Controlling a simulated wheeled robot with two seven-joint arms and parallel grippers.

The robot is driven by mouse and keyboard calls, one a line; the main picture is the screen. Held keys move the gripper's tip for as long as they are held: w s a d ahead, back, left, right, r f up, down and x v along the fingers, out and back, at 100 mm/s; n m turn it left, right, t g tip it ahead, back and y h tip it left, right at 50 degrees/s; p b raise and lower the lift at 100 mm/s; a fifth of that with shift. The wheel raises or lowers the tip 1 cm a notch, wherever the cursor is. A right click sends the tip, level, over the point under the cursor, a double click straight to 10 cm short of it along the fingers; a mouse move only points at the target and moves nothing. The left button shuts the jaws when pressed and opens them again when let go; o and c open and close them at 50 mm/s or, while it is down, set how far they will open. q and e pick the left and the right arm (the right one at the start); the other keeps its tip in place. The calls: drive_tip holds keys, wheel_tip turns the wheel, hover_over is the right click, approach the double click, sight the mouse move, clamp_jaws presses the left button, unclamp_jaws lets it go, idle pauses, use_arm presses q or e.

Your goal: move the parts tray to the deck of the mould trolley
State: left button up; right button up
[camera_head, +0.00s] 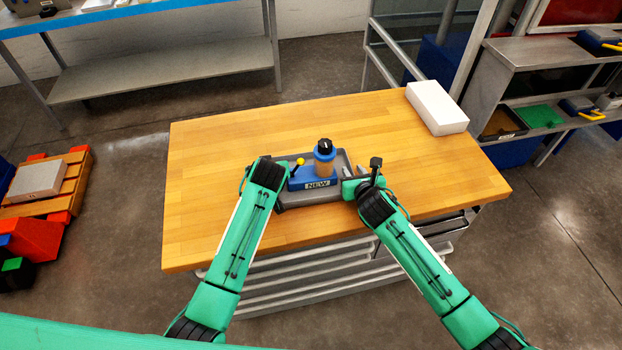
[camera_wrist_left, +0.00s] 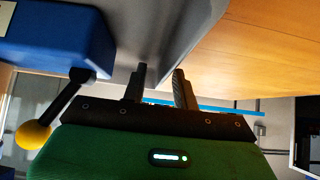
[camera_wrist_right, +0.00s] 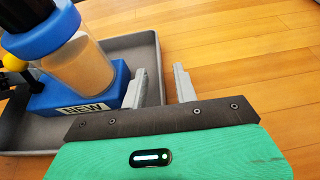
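The parts tray (camera_head: 343,162) is a shallow grey tray on the wooden bench top. In it are a blue block (camera_head: 314,183) labelled NEW, a bottle (camera_head: 324,162) with a blue and black cap, and a yellow-knobbed lever (camera_head: 300,161). My left gripper (camera_head: 281,186) is at the tray's left side; in the left wrist view its open fingers (camera_wrist_left: 161,88) stand either side of the tray wall (camera_wrist_left: 185,35). My right gripper (camera_head: 346,187) is at the right side; in the right wrist view its open fingers (camera_wrist_right: 162,86) straddle the right wall. I cannot identify the mould trolley's deck for certain.
A white block (camera_head: 436,108) lies at the bench's back right corner. The wooden top (camera_head: 220,150) is clear to the left and right. A grey shelf unit (camera_head: 515,75) stands at right, a blue-topped table (camera_head: 130,15) at back left, a wooden pallet (camera_head: 75,180) at left.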

use_arm(q)
clamp_jaws()
use_arm(e)
clamp_jaws()
use_arm(q)
drive_tip(key=shift+w+r, duration=0.1)
use_arm(e)
drive_tip(key=shift+w+r, duration=0.1)
